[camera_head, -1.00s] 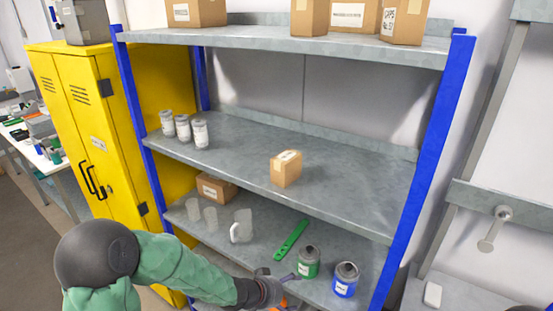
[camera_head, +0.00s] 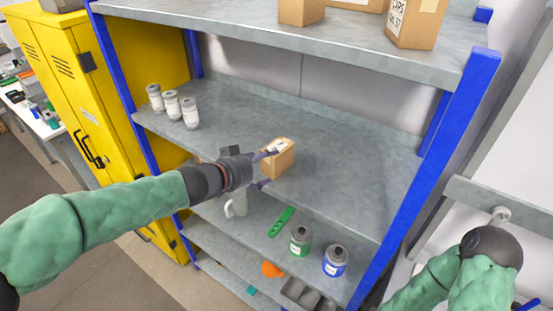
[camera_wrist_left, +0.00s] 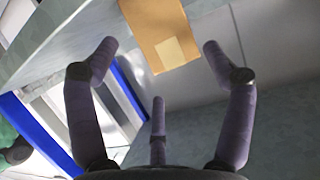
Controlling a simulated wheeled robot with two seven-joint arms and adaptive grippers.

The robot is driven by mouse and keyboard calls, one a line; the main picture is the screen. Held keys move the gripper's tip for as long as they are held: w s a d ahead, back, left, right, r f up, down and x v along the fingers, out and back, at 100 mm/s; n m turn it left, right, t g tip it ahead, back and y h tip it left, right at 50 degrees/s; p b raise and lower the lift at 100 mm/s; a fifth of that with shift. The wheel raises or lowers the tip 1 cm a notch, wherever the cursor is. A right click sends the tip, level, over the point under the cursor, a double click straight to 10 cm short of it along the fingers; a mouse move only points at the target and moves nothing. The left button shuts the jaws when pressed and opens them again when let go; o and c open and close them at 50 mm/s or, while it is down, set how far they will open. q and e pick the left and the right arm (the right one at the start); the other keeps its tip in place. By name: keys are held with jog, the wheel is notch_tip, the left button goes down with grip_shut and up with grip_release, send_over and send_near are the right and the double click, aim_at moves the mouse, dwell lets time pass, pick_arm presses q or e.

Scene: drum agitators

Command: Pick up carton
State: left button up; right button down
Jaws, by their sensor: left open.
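A small brown carton (camera_head: 281,160) with a white label on top stands on the middle shelf (camera_head: 335,180), near its front edge. My left gripper (camera_head: 266,168) is open, with its fingers at the carton's left side in the head view. In the left wrist view the carton (camera_wrist_left: 158,32) lies ahead, between and beyond the spread fingertips (camera_wrist_left: 158,52). I cannot tell whether any finger touches it. My right arm shows at the lower right of the head view, but its gripper is out of frame.
Several white cans (camera_head: 173,104) stand at the left of the middle shelf. Larger cartons (camera_head: 414,22) stand on the top shelf above. A green can (camera_head: 300,241) and a blue can (camera_head: 335,261) stand on the shelf below. The middle shelf right of the carton is clear.

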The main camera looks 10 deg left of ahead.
aim_at(270, 161)
pick_arm(q)
jog(key=shift+x, duration=1)
jog(key=shift+w+d+f+b, duration=0.25)
jog(key=shift+w+f+b, duration=0.05)
jog(key=shift+w+b, duration=0.2)
jog(key=b+x, duration=0.1)
jog(key=x, duration=0.3)
jog(key=shift+w, duration=0.1)
jog(key=c, duration=0.9)
